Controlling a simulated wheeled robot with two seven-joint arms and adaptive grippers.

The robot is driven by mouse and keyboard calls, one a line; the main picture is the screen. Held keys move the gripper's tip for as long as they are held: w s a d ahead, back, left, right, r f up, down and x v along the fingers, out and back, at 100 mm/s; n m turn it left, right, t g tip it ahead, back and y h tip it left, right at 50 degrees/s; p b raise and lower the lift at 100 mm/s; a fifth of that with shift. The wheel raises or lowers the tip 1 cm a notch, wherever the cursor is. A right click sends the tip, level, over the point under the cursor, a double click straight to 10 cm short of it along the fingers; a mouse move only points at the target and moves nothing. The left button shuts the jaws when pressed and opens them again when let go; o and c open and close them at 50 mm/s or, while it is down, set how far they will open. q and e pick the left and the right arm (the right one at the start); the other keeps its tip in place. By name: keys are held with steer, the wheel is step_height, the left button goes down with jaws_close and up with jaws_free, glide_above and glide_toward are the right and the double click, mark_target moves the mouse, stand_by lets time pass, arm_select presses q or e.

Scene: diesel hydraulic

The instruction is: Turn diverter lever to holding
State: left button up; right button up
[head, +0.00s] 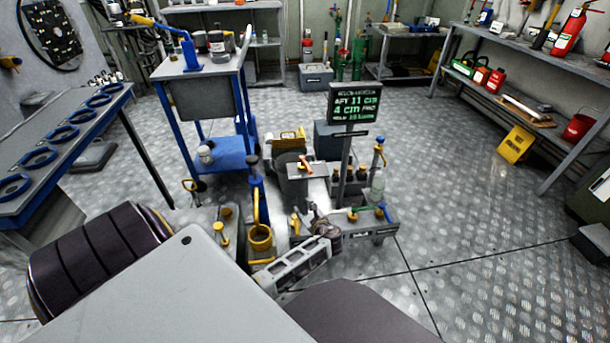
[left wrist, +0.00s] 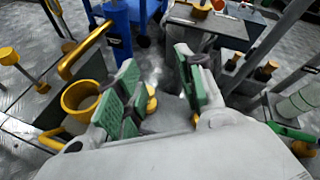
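My left gripper (head: 318,222) reaches in low over the equipment bench. In the left wrist view its two green-padded fingers (left wrist: 158,88) stand apart, with a clear gap and nothing held. A small yellow fitting (left wrist: 151,100) shows behind the gap, partly hidden by a finger. An orange-handled lever (head: 305,163) sits on a small plate beyond the gripper. A green-handled valve (head: 358,211) and a blue-handled one (head: 383,211) stand on the right block. No readable label shows which handle is the diverter lever. My right gripper is not in view.
A yellow cup-like container (head: 261,237) and a blue post (head: 256,190) stand left of the gripper. A display sign (head: 355,104) rises on a post behind it. A blue trolley (head: 215,100) stands behind left. Open floor (head: 480,220) lies to the right.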

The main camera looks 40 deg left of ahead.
arm_select(q)
steer(key=shift+s+d+f+n+g+h, duration=0.1)
steer(key=shift+s+d+n+g+h, duration=0.25)
steer(key=shift+s+d+n, duration=0.5)
steer(key=shift+s+d+f+n+g+h, duration=0.15)
steer(key=shift+s+d+n+h, duration=0.4)
steer(key=shift+s+n, duration=0.45)
